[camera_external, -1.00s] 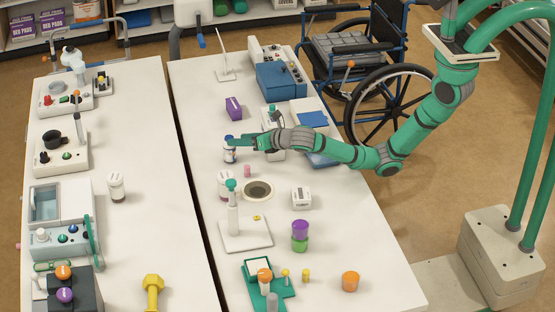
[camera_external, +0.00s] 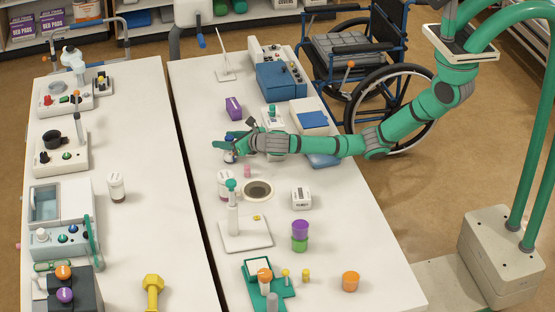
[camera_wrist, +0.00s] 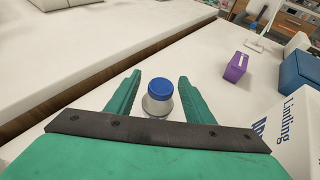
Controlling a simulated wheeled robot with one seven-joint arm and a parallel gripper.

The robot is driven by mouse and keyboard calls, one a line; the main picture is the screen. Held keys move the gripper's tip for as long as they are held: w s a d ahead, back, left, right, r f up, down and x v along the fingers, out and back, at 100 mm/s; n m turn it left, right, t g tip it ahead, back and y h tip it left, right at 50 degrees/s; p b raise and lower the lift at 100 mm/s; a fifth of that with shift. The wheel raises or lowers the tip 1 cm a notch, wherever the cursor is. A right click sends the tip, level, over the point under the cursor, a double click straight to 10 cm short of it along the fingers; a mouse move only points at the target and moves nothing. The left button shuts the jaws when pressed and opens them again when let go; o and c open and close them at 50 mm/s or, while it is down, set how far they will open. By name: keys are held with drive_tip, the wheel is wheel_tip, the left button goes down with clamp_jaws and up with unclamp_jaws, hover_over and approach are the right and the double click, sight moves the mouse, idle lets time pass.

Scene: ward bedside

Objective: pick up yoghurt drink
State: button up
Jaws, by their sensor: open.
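The yoghurt drink is a small white bottle with a blue cap; in the wrist view the bottle (camera_wrist: 158,98) stands upright on the white table, between my two open fingers. My gripper (camera_wrist: 155,90) has one green finger on each side of the bottle, with gaps showing on both sides. In the external view my gripper (camera_external: 226,143) is low over the table, and the bottle (camera_external: 230,157) is mostly hidden by the fingers.
A purple box (camera_external: 233,108) stands behind the gripper. A white jar (camera_external: 224,185) and a small pink item (camera_external: 247,171) stand in front. A white box with blue lettering (camera_wrist: 290,125) is close on the right in the wrist view. A round hole-like disc (camera_external: 258,190) lies nearby.

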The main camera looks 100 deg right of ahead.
drive_tip(key=shift+x, duration=1.2)
drive_tip(key=c, duration=1.1)
